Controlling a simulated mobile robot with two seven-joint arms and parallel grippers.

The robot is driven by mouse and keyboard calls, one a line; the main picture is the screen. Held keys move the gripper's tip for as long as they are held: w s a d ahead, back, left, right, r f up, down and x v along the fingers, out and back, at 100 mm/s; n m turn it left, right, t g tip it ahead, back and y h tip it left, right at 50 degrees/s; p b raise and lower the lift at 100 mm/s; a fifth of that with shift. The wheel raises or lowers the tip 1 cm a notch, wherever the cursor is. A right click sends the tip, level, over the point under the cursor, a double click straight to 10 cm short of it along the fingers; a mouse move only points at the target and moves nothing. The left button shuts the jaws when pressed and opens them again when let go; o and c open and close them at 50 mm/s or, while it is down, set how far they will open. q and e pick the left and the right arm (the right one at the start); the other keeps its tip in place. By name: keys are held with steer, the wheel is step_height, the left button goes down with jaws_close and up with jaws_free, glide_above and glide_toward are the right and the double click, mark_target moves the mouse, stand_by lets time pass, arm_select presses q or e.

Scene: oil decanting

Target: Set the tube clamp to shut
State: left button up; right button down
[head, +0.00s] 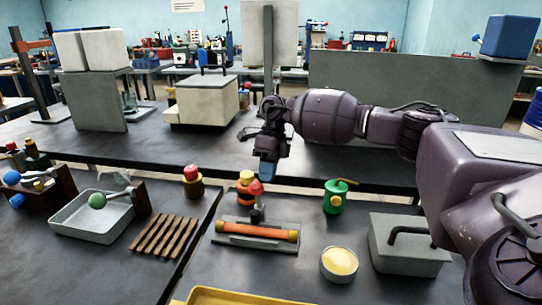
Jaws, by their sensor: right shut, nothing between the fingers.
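The tube clamp appears to be the low grey stand (231,239) on the near bench. An orange tube (262,231) with yellow ends lies across it. A short dark post (257,215) rises behind the tube, topped by a red knob (255,188). My right gripper (267,173), with blue fingertips, points down just above and slightly right of the red knob. It is shut and empty; I cannot tell whether it touches the knob. My left gripper is out of view.
An orange-capped bottle (243,192) stands just left of the knob. A green can (334,198), a dish of yellow liquid (339,262) and a grey handled block (405,252) stand to the right. A wooden slatted rack (164,238) and metal tray (88,224) lie to the left.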

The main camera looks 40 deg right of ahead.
mark_target(260, 183)
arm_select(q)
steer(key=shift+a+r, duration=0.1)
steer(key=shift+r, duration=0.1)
arm_select(e)
steer(key=a, duration=0.1)
steer(key=s+a+r, duration=0.1)
steer(key=shift+s+a, duration=0.2)
steer(key=shift+a, duration=0.1)
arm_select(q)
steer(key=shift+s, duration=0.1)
arm_select(e)
steer(key=s+a+p, duration=0.1)
steer(key=p, duration=0.1)
steer(key=s+a+t+h+p, duration=0.1)
steer(key=shift+s+a+r+p, duration=0.15)
steer(key=shift+s+a+p, duration=0.1)
steer(key=shift+a+p, duration=0.1)
steer(key=shift+s+a+f, duration=0.1)
steer(key=shift+a+f, duration=0.1)
steer(key=shift+f, duration=0.1)
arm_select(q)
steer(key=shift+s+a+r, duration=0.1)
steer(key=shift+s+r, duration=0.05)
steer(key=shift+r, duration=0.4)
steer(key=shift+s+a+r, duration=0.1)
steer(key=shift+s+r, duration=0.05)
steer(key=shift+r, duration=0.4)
arm_select(e)
steer(key=shift+f, duration=0.15)
